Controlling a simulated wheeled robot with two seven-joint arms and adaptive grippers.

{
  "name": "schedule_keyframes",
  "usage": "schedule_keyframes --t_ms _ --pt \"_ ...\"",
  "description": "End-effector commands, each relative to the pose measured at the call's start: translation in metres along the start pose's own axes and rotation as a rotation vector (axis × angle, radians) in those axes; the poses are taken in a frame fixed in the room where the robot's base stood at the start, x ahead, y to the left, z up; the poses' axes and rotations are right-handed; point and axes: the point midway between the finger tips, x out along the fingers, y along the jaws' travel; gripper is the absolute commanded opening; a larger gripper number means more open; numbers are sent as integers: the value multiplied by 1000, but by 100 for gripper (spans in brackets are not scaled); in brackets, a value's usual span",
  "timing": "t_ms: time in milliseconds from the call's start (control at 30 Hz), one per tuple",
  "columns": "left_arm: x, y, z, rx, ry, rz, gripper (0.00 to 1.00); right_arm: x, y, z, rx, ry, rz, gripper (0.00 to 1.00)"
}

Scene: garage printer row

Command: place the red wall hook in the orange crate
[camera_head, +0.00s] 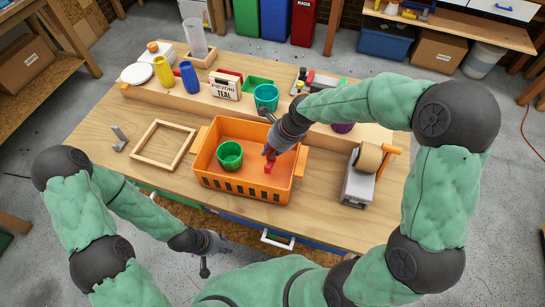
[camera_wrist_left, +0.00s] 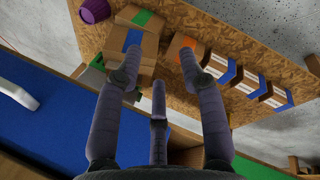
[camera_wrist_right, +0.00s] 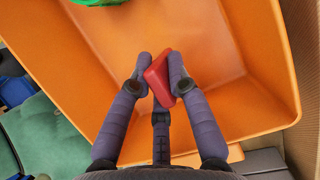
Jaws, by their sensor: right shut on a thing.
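The orange crate (camera_head: 233,187) stands on the wooden workbench, and its orange floor and walls fill much of the right wrist view (camera_wrist_right: 215,60). The red wall hook (camera_head: 267,168) is in my right gripper (camera_head: 270,152), over the right part of the crate. In the right wrist view the red hook (camera_wrist_right: 158,80) sits between the fingertips (camera_wrist_right: 160,75), which are shut on it. I cannot tell whether the hook touches the crate floor. A green cup (camera_head: 230,155) stands inside the crate, left of the hook. My left gripper (camera_head: 205,262) is low, before the bench front; its fingers (camera_wrist_left: 158,65) look spread and empty.
A wooden frame (camera_head: 163,144) lies left of the crate. A tape dispenser (camera_head: 362,178) stands to its right. Bare bench top lies at the left front.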

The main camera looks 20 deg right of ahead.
Motion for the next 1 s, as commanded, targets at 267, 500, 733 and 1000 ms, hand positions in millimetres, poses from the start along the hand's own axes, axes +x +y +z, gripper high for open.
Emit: schedule_keyframes --t_ms 267,500,733,1000 --pt "20 -7 -1 0 0 0 40 32 -3 -19 2 1 2 0" --pt "20 -7 -1 0 0 0 40 33 -4 -19 1 0 0 0" --pt "20 -7 -1 0 0 0 40 36 -3 -20 2 0 0 21" --pt "20 -7 -1 0 0 0 40 36 -3 -20 2 0 0 42"
